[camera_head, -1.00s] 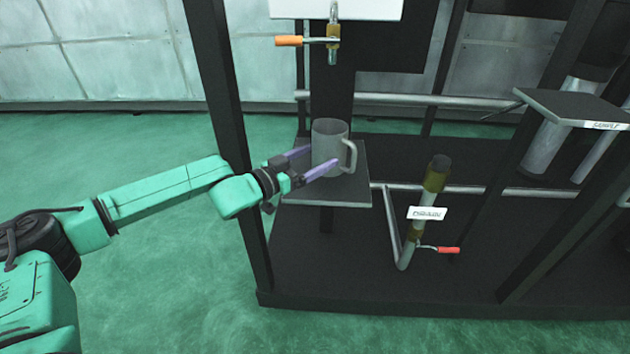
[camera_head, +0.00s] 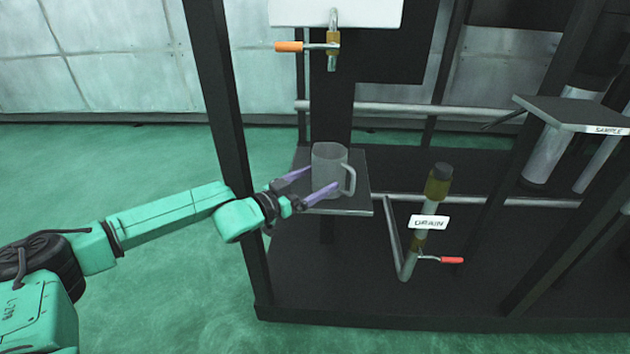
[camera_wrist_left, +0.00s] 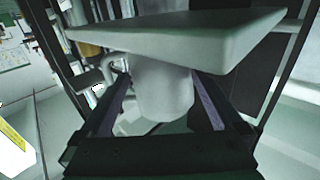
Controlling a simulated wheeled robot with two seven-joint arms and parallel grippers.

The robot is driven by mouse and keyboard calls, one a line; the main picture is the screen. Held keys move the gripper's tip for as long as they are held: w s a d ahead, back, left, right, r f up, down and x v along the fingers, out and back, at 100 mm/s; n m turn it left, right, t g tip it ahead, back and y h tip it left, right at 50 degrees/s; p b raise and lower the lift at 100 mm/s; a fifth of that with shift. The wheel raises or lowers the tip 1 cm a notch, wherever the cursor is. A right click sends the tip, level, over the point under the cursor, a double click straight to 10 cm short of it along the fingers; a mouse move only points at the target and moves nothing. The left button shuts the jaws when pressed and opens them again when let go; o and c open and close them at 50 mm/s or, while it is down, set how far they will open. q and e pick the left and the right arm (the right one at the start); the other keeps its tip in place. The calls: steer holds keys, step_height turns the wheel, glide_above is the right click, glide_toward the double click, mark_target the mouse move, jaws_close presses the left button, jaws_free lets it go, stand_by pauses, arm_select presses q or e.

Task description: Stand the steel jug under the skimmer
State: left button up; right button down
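The grey steel jug (camera_head: 328,168) is upright at the small dark shelf (camera_head: 355,203), below a spout with an orange handle (camera_head: 289,46). No readable label names that spout as the skimmer. My left gripper (camera_head: 326,178) has its purple fingers on either side of the jug's body and appears shut on it. The jug's handle points right, away from my arm. The left wrist view looks upside down: the jug (camera_wrist_left: 165,95) sits between the fingers, and the shelf (camera_wrist_left: 190,42) hides its base. Contact with the shelf cannot be told for certain. My right gripper is not in view.
A dark frame post (camera_head: 222,110) stands close beside my left wrist. A drain pipe (camera_head: 408,262) with a red handle (camera_head: 452,260) rises right of the shelf. A sample shelf (camera_head: 575,112) is at the far right. Green floor (camera_head: 150,290) lies open at left.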

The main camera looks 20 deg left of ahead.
arm_select(q)
steer(key=shift+r, duration=0.15)
steer(key=shift+s+a, duration=0.2)
steer(key=v, duration=1.1)
steer(key=shift+s, duration=0.25)
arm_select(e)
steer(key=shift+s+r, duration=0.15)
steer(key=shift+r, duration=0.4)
